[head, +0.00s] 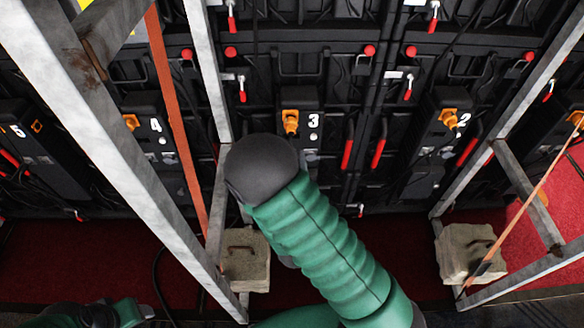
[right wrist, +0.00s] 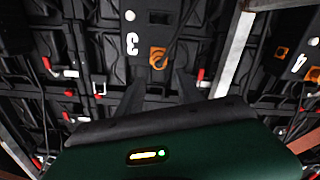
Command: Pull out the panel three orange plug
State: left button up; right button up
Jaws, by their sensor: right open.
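The panel three orange plug (head: 290,121) sits in its socket beside the white number 3 in the head view. It also shows in the right wrist view (right wrist: 158,57), where the picture is turned over. My right gripper (right wrist: 159,85) is open and empty, its two dark fingers pointing at panel three (right wrist: 132,44). The plug appears just beyond the fingertips, between their lines; the exact gap is hard to tell. In the head view my right arm hides its own fingers. My left gripper is out of view; only part of the left arm shows at the lower left.
Grey metal frame bars (head: 212,70) stand on both sides of panel three. An orange strap (head: 177,120) runs down at left. Stone weights (head: 246,262) (head: 462,254) rest on the red floor. Other orange plugs are on panel two (head: 449,117) and panel four (head: 131,122).

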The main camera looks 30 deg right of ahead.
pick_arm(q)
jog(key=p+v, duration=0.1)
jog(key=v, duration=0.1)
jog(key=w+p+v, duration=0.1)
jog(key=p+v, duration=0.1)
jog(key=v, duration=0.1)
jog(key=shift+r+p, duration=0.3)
pick_arm(e)
jog(key=v, duration=0.6)
jog(key=shift+d, duration=0.1)
